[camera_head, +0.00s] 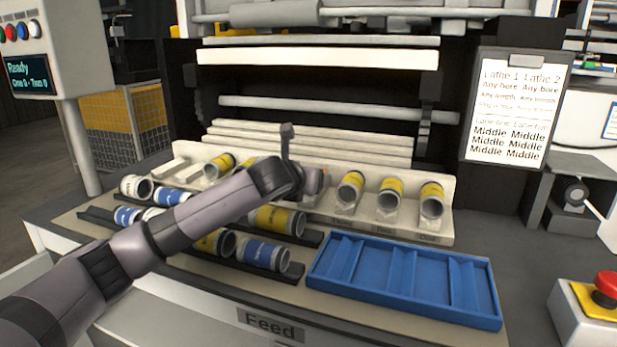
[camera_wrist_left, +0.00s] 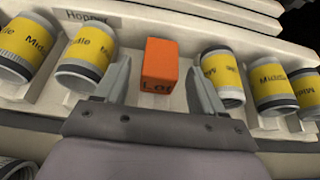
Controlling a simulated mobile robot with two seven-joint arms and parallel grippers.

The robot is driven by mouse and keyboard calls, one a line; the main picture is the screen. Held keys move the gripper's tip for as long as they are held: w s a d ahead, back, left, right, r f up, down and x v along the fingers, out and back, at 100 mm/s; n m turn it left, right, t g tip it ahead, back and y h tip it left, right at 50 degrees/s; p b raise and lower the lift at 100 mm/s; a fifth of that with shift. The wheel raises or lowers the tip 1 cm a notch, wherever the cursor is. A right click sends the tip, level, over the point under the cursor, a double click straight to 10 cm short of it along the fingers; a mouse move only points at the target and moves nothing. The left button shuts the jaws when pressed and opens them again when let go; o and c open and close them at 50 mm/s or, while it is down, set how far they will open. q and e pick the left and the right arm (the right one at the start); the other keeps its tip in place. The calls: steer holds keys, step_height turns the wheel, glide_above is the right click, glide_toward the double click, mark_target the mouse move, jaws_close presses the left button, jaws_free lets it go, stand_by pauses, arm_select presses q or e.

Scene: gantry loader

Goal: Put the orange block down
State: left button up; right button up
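The orange block (camera_wrist_left: 160,65), with dark lettering on its lower part, stands at the cream hopper rack (camera_wrist_left: 190,35) between yellow-banded cylinders. My left gripper (camera_wrist_left: 160,82) is open in the left wrist view. Its fingers are on either side of the block, with a visible gap on each side. In the head view my left gripper (camera_head: 305,165) is over the middle of the rack (camera_head: 325,211), and the arm hides most of the block there. My right gripper is in neither view.
Yellow-banded cylinders (camera_head: 389,194) stand in the rack to the right, others to the left. Blue and yellow cylinders (camera_head: 263,254) lie on dark feed rails in front. An empty blue divided tray (camera_head: 403,276) is at front right; a red button (camera_head: 606,284) is beyond it.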

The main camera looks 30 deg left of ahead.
arm_select(q)
steer(key=shift+r, duration=0.15)
steer(key=p+v, duration=0.1)
steer(key=v, duration=1.1)
stand_by(0.5)
